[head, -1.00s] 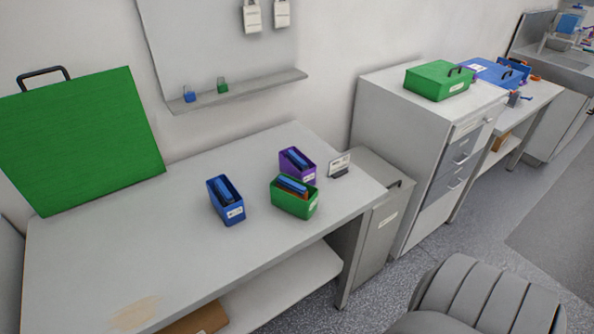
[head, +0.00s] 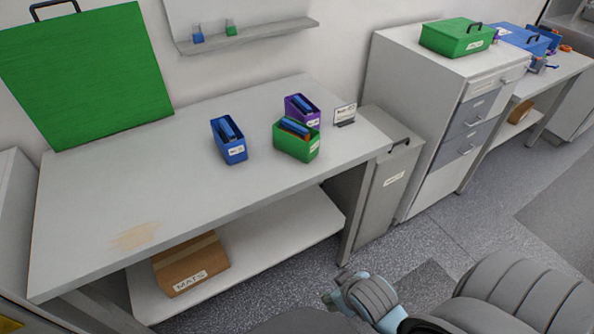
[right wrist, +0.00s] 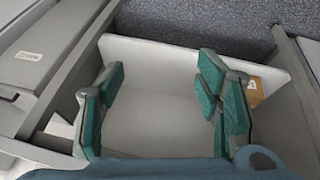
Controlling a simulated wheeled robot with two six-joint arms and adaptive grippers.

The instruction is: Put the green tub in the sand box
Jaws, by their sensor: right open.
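The green tub (head: 296,143) stands upright on the grey worktable and holds flat blue and orange items. A grey lidded bin (head: 388,170) with a dark handle and a white label stands on the floor at the table's right end; its label is too small to read, so I cannot tell if it is the sand box. My right gripper (head: 340,290) is low in front of the table, well below and apart from the tub. In the right wrist view its teal fingers (right wrist: 160,105) are wide apart and empty, over the lower shelf. My left gripper is out of view.
A blue tub (head: 229,142) and a purple tub (head: 300,108) stand beside the green tub, with a small sign (head: 344,113) to their right. A cardboard box (head: 190,263) sits on the lower shelf (head: 250,255). A drawer cabinet (head: 425,110) stands farther right.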

